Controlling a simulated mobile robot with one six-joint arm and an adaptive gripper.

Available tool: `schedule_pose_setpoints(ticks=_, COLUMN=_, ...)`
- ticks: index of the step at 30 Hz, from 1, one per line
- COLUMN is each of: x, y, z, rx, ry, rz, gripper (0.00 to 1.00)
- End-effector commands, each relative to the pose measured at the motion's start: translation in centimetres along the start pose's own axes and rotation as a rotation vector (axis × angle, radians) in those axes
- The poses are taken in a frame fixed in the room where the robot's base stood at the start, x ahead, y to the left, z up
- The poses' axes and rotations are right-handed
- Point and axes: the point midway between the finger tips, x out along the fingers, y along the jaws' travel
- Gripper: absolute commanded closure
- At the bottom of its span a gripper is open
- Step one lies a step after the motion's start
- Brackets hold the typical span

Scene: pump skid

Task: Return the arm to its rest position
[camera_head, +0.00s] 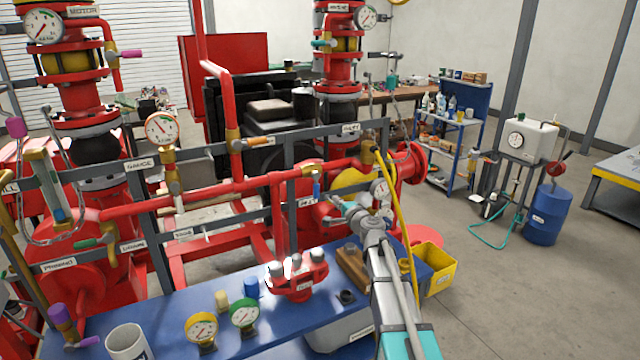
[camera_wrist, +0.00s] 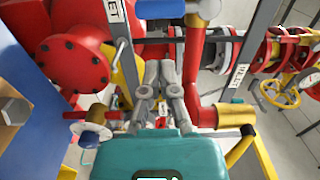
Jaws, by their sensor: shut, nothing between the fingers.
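My arm (camera_head: 388,285) reaches up from the lower right in the head view, over the right end of the blue bench. My gripper (camera_head: 343,204) is at its far end, close to the red pipework in the picture. It is small there and partly hidden by my wrist. In the wrist view my gripper (camera_wrist: 160,72) shows its grey fingers shut together, with nothing held between them. Red pipes and grey frame bars lie around and beyond the fingers. I cannot tell whether the fingers touch any of them.
The blue bench (camera_head: 180,310) holds a white mug (camera_head: 128,342), gauges and a red flanged part (camera_head: 297,276). A yellow hose (camera_head: 400,215) hangs beside my arm, near a yellow bin (camera_head: 437,268). Free floor (camera_head: 520,270) lies to the right.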

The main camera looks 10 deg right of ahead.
Motion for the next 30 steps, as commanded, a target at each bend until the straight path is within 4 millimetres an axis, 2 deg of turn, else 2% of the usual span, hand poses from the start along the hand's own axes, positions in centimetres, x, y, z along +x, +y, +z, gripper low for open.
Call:
schedule_pose_setpoints(ticks=5, x=-0.9, y=0.7, z=1.9, rx=-0.065, ry=-0.058, rz=0.034, gripper=1.00)
schedule_pose_setpoints(ticks=8, x=-1.9, y=1.5, z=3.8, rx=-0.134, ry=-0.120, rz=0.076, gripper=1.00)
schedule_pose_setpoints(ticks=14, x=-5.0, y=4.6, z=8.5, rx=-0.316, ry=-0.291, rz=0.210, gripper=1.00)
schedule_pose_setpoints(ticks=21, x=-10.4, y=9.3, z=12.8, rx=-0.529, ry=-0.503, rz=0.428, gripper=1.00)
schedule_pose_setpoints(ticks=26, x=-14.9, y=12.5, z=14.5, rx=-0.651, ry=-0.633, rz=0.598, gripper=1.00)
schedule_pose_setpoints(ticks=30, x=-19.2, y=14.9, z=15.1, rx=-0.744, ry=-0.733, rz=0.762, gripper=1.00)
